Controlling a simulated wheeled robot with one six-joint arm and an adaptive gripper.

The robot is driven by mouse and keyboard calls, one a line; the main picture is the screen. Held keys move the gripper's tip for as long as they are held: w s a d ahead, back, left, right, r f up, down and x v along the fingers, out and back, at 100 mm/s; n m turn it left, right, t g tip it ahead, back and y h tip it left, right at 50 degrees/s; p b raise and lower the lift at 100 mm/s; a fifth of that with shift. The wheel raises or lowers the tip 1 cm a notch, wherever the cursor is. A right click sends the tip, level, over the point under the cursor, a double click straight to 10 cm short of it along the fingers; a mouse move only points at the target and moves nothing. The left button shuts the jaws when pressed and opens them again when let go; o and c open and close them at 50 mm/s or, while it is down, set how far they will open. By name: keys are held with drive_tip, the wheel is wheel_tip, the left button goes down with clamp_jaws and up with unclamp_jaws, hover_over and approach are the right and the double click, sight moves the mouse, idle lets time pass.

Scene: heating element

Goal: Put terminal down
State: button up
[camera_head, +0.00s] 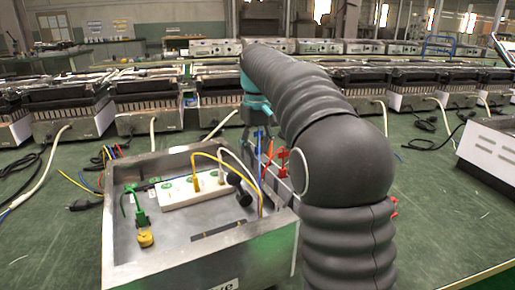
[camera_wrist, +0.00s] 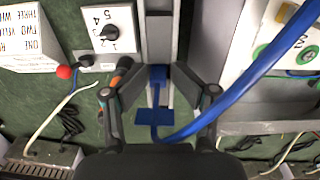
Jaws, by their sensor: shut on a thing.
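In the wrist view my gripper (camera_wrist: 157,76) is closed around a small blue terminal (camera_wrist: 158,73) between its fingertips. A thick blue cable (camera_wrist: 245,83) curves from below the fingers to the upper right. A flat blue piece (camera_wrist: 150,116) shows below the fingertips. In the head view my gripper (camera_head: 256,120) is partly hidden by my arm, above the right back corner of an open metal box (camera_head: 240,235). A blue strip (camera_head: 259,142) shows below it. Whether the terminal touches anything underneath cannot be told.
The box holds a white connector block (camera_head: 178,195) with green marks, a yellow cable (camera_head: 222,162), a green clip (camera_head: 139,218) and a yellow plug (camera_head: 146,240). Red clips (camera_head: 279,155) are close by my gripper. A numbered knob (camera_wrist: 109,33) shows in the wrist view.

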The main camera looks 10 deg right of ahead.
wheel_tip(320, 180, up, 8)
drive_tip(key=shift+w+f, duration=0.1)
drive_tip(key=shift+f, duration=0.1)
drive_tip(key=shift+r, duration=0.6)
